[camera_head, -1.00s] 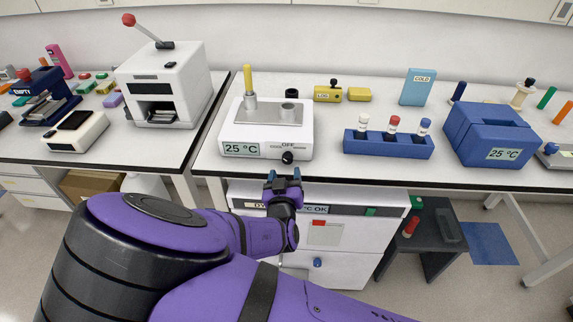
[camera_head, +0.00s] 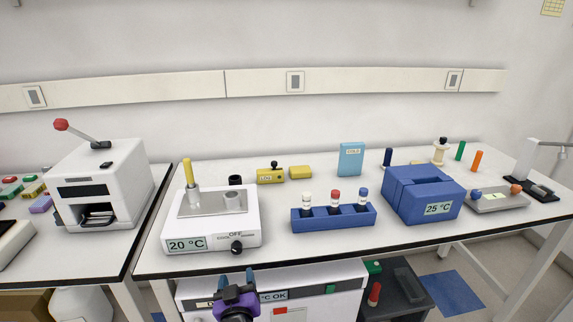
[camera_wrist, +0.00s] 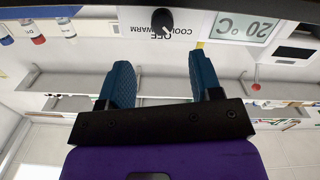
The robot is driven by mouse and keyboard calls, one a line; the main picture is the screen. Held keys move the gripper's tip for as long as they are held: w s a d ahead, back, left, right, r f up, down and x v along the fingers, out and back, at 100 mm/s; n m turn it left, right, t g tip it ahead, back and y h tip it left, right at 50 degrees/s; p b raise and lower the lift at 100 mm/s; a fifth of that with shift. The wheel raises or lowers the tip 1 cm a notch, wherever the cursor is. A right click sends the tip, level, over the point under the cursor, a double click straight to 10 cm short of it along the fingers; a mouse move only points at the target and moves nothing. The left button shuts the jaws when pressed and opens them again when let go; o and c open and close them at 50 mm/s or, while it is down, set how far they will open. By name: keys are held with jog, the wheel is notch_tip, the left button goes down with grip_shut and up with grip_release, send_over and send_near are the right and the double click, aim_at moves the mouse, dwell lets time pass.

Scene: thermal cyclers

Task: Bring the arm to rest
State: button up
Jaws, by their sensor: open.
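My gripper (camera_head: 237,278) is at the bottom of the head view, just in front of the bench edge and below the knob (camera_head: 237,248) of the white thermal block (camera_head: 212,238). Its two blue fingers are apart with nothing between them, which also shows in the wrist view (camera_wrist: 162,82). The block's display (camera_head: 187,245) reads 20 °C. In the wrist view the black knob (camera_wrist: 162,20) lies beyond the fingertips and is not touched. Most of my arm is out of the head view.
A blue rack (camera_head: 333,217) with three capped tubes and a blue box (camera_head: 423,195) reading 25 °C stand to the right. A white lever machine (camera_head: 100,190) stands on the left bench. A white cabinet (camera_head: 335,300) and a dark stand (camera_head: 395,295) are under the bench.

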jog(key=w+d+r+m+g+h, duration=0.3)
jog(key=w+d+r+m+g, duration=0.2)
jog(key=w+d+r+g, duration=0.3)
jog(key=s+d+r+g+y, duration=0.3)
jog(key=d+r, duration=1.8)
jog(key=r, duration=0.1)
jog(key=s+d+r+h, duration=0.2)
jog(key=s+d+r, duration=0.2)
jog(key=s+d, duration=0.4)
jog(key=s+d+r+g+h, duration=0.1)
jog(key=s+d+r, duration=0.3)
jog(key=s+d, duration=0.5)
jog(key=s+h, duration=0.1)
jog(key=s, duration=0.3)
jog(key=shift+s+d+r, duration=0.15)
jog(key=shift+s+d, duration=0.05)
jog(key=shift+d, duration=0.05)
